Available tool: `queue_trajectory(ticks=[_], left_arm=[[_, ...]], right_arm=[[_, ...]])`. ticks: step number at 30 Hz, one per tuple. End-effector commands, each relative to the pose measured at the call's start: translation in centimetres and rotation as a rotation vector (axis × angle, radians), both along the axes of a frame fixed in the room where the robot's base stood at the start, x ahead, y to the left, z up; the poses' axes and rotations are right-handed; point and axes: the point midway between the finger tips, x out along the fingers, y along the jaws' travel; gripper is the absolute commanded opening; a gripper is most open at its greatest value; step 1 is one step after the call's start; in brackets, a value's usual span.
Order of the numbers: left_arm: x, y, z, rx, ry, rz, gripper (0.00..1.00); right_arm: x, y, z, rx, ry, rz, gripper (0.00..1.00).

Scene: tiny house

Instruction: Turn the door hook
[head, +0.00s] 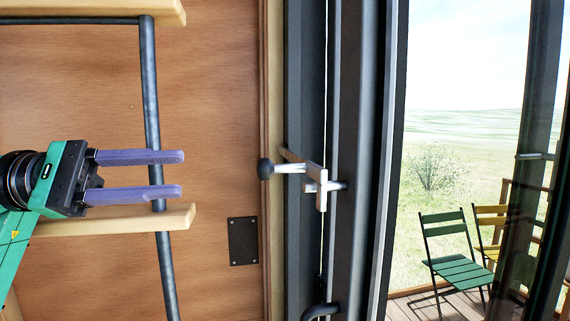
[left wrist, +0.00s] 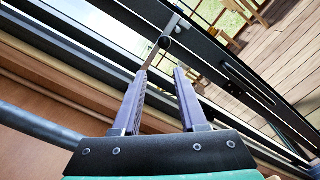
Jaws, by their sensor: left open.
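The door hook (head: 304,171) is a short bar with a dark round knob at its left end, set across the dark door frame in the head view. Its right end sits at a pale metal catch (head: 322,190) on the door's edge. In the left wrist view the hook's dark knob (left wrist: 164,42) shows beyond the fingertips. My left gripper (head: 182,174) is open and empty, with its two purple fingers pointing right. It is to the left of the knob and apart from it. It also shows in the left wrist view (left wrist: 162,78). My right gripper is not in view.
A dark vertical pole (head: 151,100) and wooden shelves (head: 120,220) stand by my left gripper. A black plate (head: 243,241) is on the wooden wall. A curved dark handle (head: 320,311) is low on the door. Chairs (head: 455,250) stand outside behind the glass.

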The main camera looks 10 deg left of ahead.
Motion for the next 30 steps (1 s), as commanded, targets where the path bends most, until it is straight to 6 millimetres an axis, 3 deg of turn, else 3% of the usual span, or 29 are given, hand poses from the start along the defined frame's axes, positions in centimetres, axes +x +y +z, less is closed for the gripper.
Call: queue_trajectory(ticks=[3, 5, 10, 13, 16, 19, 23, 30], left_arm=[[-0.1, -0.4, 0.0, 0.032, -0.017, 0.001, 0.42], [0.1, -1.2, 0.1, 0.031, -0.016, -0.001, 0.42], [1.3, -5.2, 0.4, 0.028, -0.014, -0.005, 0.42], [2.2, -7.9, 0.5, 0.027, -0.012, -0.006, 0.42], [3.0, -10.3, 0.5, 0.025, -0.012, -0.006, 0.42], [3.7, -12.2, 0.3, 0.025, -0.012, -0.005, 0.42], [4.1, -13.5, 0.1, 0.025, -0.013, -0.004, 0.42], [4.2, -13.7, -0.2, 0.024, -0.013, -0.002, 0.42]], right_arm=[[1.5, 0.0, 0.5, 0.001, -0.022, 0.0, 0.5], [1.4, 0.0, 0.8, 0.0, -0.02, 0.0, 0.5], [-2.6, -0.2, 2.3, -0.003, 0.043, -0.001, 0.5], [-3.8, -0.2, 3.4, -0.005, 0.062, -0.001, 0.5], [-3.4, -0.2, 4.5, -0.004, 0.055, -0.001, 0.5], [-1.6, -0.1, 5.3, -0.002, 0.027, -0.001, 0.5], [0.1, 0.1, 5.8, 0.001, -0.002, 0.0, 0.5], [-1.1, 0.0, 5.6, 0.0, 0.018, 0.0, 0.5]])
